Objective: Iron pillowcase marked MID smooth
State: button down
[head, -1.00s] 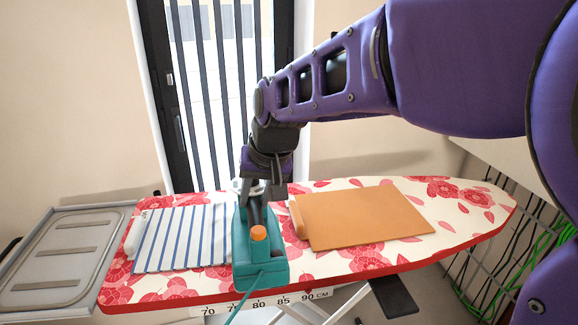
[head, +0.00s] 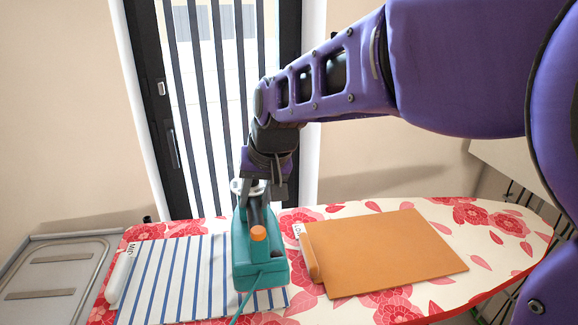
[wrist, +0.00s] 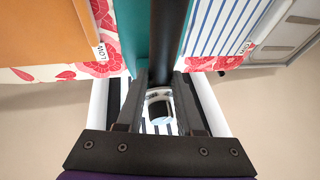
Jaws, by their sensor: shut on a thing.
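The white pillowcase with blue stripes (head: 165,280) lies on the left of the ironing board, its MID tag (head: 131,248) at the far left corner. The tag also shows in the wrist view (wrist: 243,48). My gripper (head: 262,192) is shut on the dark handle of the teal iron (head: 258,272), which has an orange knob. The iron overlaps the right part of the striped pillowcase in the head view and hides some of it. I cannot tell whether its sole touches the cloth.
An orange pillowcase (head: 390,255) with a LOW tag (head: 298,231) lies right of the iron on the flowered board (head: 500,255). A grey metal tray (head: 45,275) stands at the left. A barred window (head: 215,110) is behind. The iron's cord runs toward the front.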

jog(key=shift+r, duration=0.15)
jog(key=shift+f+b, duration=2.2)
jog(key=shift+f, duration=0.75)
jog(key=shift+s+a+p, duration=0.5)
jog(key=shift+s+a, duration=0.45)
jog(key=shift+a, duration=2.65)
jog(key=shift+w+d+f+p, duration=0.2)
jog(key=shift+w+d+p, duration=0.5)
jog(key=shift+w+d, duration=2.4)
jog(key=shift+s+d+b, duration=0.25)
jog(key=shift+s+b, duration=0.1)
jog(key=shift+s, duration=0.8)
jog(key=shift+s+d+b, duration=0.25)
jog(key=shift+s+b, duration=0.1)
jog(key=shift+s, duration=0.8)
notch_tip(320, 180, up, 4)
jog(key=p, duration=0.3)
jog(key=shift+w, duration=0.15)
jog(key=shift+r+p, duration=1.25)
jog(key=shift+r, duration=0.4)
